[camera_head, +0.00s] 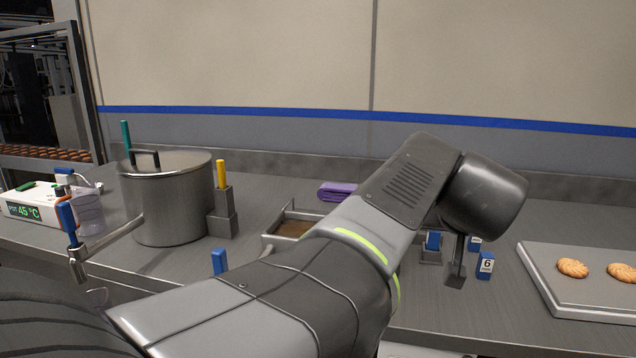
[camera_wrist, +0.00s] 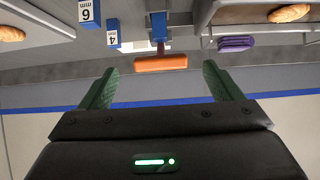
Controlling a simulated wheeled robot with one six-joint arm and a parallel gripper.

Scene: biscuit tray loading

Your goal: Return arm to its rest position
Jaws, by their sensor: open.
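My arm reaches across the bench from the lower left in the head view, with its wrist bent over the bench to the right of centre. My gripper (camera_wrist: 160,68) shows in the wrist view with its two green fingers wide apart and nothing between them. In the head view the fingers cannot be made out. The wrist view looks upside down along the bench towards the back wall. An orange bar-shaped piece (camera_wrist: 160,63) on a reddish stem lies beyond the fingers, apart from them.
A metal tray (camera_head: 590,300) with biscuits lies at right. Blue number blocks (camera_head: 486,264) stand left of it. Bench at front right is clear.

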